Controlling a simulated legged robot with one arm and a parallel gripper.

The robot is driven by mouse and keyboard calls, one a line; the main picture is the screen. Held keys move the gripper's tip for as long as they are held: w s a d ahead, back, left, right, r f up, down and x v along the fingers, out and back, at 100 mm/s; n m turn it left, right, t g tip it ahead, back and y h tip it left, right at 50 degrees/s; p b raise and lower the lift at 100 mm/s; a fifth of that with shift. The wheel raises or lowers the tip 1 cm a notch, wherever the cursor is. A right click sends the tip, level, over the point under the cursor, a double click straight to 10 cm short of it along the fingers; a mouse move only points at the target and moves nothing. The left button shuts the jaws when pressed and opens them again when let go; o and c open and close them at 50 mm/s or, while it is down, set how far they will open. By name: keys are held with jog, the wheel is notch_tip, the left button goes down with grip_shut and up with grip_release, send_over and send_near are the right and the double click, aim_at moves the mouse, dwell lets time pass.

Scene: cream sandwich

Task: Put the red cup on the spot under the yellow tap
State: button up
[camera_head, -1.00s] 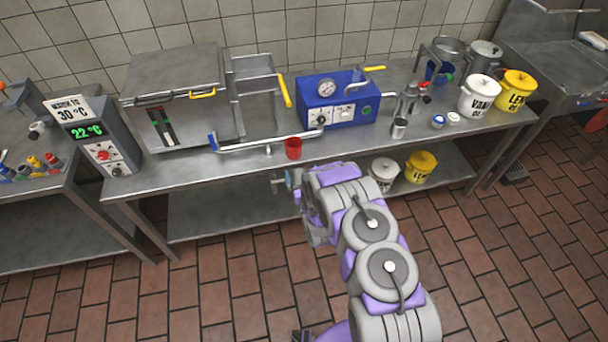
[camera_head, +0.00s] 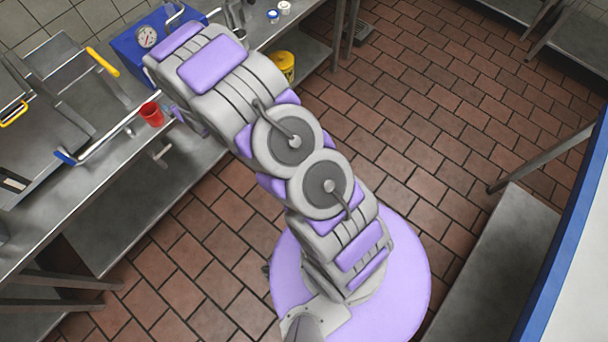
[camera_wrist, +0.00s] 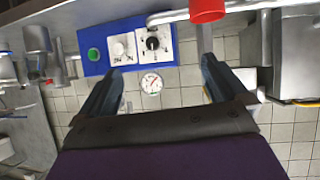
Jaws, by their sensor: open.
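The red cup (camera_head: 152,114) stands upright on the metal counter's front part, beside a horizontal pipe with a blue end. In the wrist view, which is upside down, the cup (camera_wrist: 207,10) shows at the top edge, partly cut off. My gripper (camera_wrist: 160,68) is open and empty, its two fingers spread apart; the cup is outside the fingers, near the right one. In the head view my arm hides the fingers. A yellow handle (camera_head: 102,60) is on a metal frame left of the blue gauge box. I cannot tell which tap is the yellow one, and its spot is not distinguishable.
The blue box with a gauge (camera_head: 146,37) stands behind the cup. The pipe (camera_head: 95,143) runs along the counter close to the cup. A steel machine is at the left. A yellow pot (camera_head: 284,66) is on the lower shelf.

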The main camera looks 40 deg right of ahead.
jog(key=s+d+r+m+g+h, duration=0.1)
jog(key=s+d+r+g, duration=0.25)
jog(key=s+r, duration=0.45)
jog(key=s+d+r+m+g+h, duration=0.1)
jog(key=s+d+r+g, duration=0.25)
jog(key=s+r, duration=0.45)
jog(key=s+d+r+g, duration=0.1)
jog(key=s+r, duration=0.1)
jog(key=s, duration=0.8)
jog(key=s+d+r+g, duration=0.1)
jog(key=s+r+g, duration=0.1)
jog(key=s, duration=0.8)
jog(key=shift+s+d+r, duration=0.2)
jog(key=shift+d+r, duration=0.05)
jog(key=shift+r, duration=0.05)
jog(key=s+r+g, duration=0.1)
jog(key=s, duration=0.4)
jog(key=s+r+g, duration=0.1)
jog(key=s, duration=0.4)
jog(key=s+r+g, duration=0.1)
jog(key=s, duration=0.4)
jog(key=shift+s+d+r+g, duration=0.1)
jog(key=shift+s+d+g, duration=0.1)
jog(key=shift+s+g, duration=0.1)
